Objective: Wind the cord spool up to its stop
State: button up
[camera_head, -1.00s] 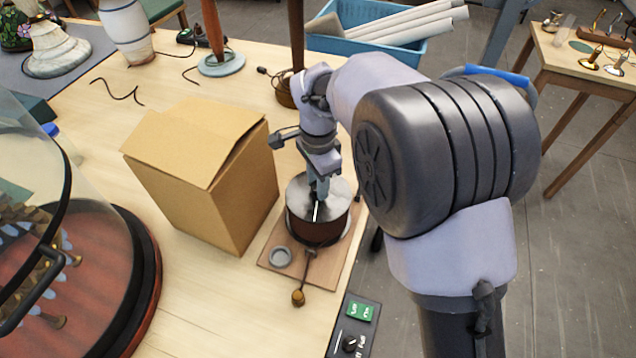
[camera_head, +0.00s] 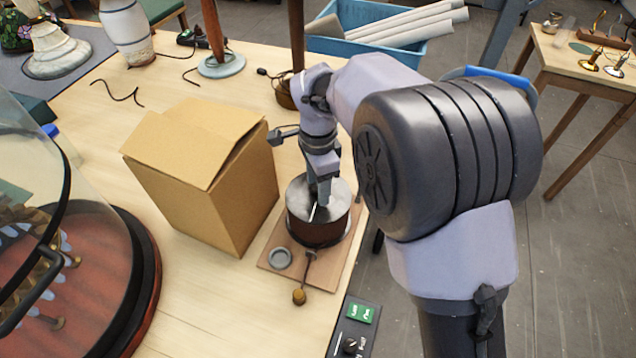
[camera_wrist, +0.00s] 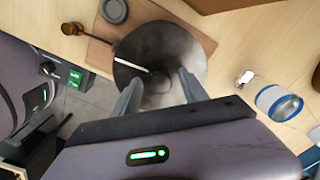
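The cord spool (camera_head: 318,229) is a brown drum with a grey metal top, upright on a wooden board (camera_head: 278,267). A white line (camera_head: 313,212) marks its top; the spool also shows in the wrist view (camera_wrist: 151,47). My gripper (camera_head: 322,195) points down onto the top, right of the white line in the head view. In the wrist view its two fingers (camera_wrist: 160,82) stand apart over the top, with a dark patch between them. Whether they pinch a part there is unclear. A cord end with a brown knob (camera_head: 299,297) lies at the board's front.
A cardboard box (camera_head: 200,190) stands close left of the spool. A grey disc (camera_head: 281,258) lies on the board. A control box with a green panel (camera_head: 360,312) sits at the table's front right edge. A glass dome (camera_head: 50,170) is at far left.

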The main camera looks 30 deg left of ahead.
notch_tip(320, 180, up, 18)
jog(key=p, duration=0.6)
jog(key=shift+f, duration=0.25)
